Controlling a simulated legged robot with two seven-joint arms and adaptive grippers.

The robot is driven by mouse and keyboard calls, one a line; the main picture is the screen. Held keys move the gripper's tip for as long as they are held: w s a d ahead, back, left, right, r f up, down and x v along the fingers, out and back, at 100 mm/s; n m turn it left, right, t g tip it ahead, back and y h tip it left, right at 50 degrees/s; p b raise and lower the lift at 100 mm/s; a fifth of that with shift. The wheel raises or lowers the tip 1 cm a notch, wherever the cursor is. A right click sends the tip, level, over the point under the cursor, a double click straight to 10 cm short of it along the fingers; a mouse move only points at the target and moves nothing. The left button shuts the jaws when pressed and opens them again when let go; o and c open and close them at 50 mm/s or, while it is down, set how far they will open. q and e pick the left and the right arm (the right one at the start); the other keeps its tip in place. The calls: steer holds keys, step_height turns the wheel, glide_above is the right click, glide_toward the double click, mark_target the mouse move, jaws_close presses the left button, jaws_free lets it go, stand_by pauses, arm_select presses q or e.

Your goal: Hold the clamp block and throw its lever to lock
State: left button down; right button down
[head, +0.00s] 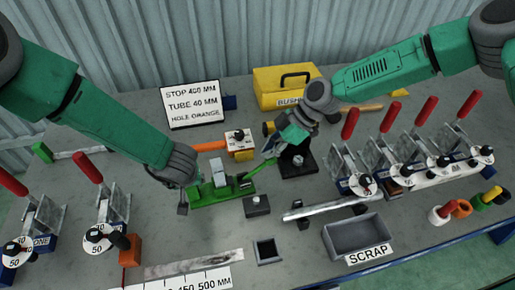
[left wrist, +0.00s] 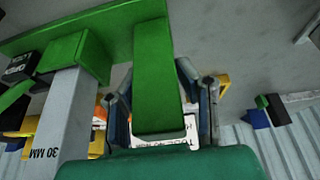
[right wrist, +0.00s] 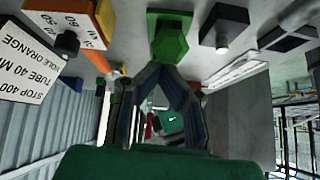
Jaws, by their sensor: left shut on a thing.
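The green clamp block (head: 215,195) lies on the bench, left of centre. A grey piece (head: 218,172) stands up in it and reads "30 MM" in the left wrist view (left wrist: 60,125). My left gripper (head: 183,203) is shut on the block's left end; in the left wrist view its fingers flank a green bar (left wrist: 160,75). The green lever (head: 257,168) slants up to the right from the block. My right gripper (head: 277,150) is at its far end. In the right wrist view its fingertips (right wrist: 166,70) come together just by the green lever end (right wrist: 168,38).
A black base (head: 298,165) stands right behind the lever. A small dark block (head: 257,206) and a scrap tray (head: 357,235) lie in front. Red-handled clamps (head: 375,165) line the right side.

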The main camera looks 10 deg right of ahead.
steer(key=shift+d+f, duration=0.45)
steer(key=shift+d, duration=0.05)
steer(key=shift+r, duration=0.1)
steer(key=shift+d+r, duration=0.15)
steer(key=shift+d, duration=0.55)
steer(key=v, duration=0.7)
steer(key=shift+w+d, duration=0.15)
steer(key=shift+d, duration=0.05)
